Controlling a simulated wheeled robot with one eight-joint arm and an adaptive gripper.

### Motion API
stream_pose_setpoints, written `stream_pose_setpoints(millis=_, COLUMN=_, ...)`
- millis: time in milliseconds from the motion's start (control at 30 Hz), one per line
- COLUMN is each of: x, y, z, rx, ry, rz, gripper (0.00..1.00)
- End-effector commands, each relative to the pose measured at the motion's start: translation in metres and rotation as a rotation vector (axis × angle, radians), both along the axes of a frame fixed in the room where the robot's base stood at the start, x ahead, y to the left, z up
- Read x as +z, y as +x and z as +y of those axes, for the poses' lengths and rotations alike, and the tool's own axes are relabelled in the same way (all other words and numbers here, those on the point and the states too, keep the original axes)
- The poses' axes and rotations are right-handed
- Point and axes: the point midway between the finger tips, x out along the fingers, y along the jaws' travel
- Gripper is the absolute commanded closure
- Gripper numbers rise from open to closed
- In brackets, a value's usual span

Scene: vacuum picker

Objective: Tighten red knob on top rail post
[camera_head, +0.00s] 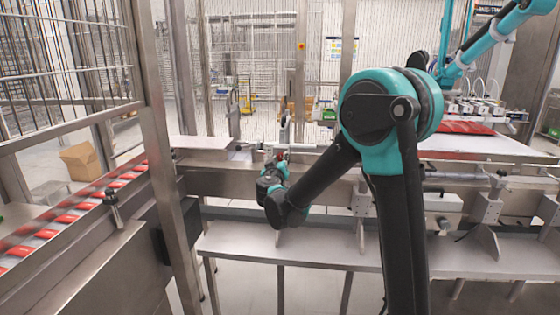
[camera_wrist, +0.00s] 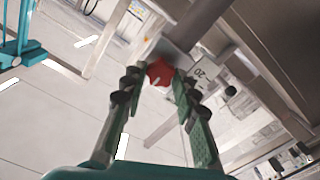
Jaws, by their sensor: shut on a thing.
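The red knob (camera_wrist: 160,72) shows in the wrist view, on the metal post (camera_wrist: 183,35) beside a white scale plate marked 20. My gripper (camera_wrist: 158,80) has its two green fingers on either side of the knob, with the tips closed on it. In the head view my gripper (camera_head: 274,165) is small, at the rail left of centre. My wrist partly covers it there, and the knob is hard to make out.
A metal shelf (camera_head: 330,250) lies below the rail. A red tray (camera_head: 465,128) lies on the white table at the right, under a picker head. A cardboard box (camera_head: 80,160) stands back left.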

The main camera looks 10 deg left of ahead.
Motion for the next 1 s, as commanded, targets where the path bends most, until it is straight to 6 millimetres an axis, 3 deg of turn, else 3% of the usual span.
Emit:
stream_pose_setpoints(millis=33, x=-0.002, y=-0.001, z=-0.001, rx=-0.001, ry=0.004, rz=0.003, gripper=1.00)
stream_pose_setpoints(millis=67, x=-0.002, y=-0.001, z=-0.001, rx=-0.001, ry=0.004, rz=0.003, gripper=0.70)
stream_pose_setpoints(millis=233, x=-0.001, y=-0.001, z=-0.001, rx=-0.001, ry=0.002, rz=0.002, gripper=0.50)
stream_pose_setpoints(millis=633, x=0.000, y=-0.009, z=0.001, rx=0.002, ry=0.000, rz=0.001, gripper=0.50)
stream_pose_setpoints(millis=1000, x=0.000, y=-0.078, z=0.003, rx=0.004, ry=0.000, rz=0.001, gripper=0.50)
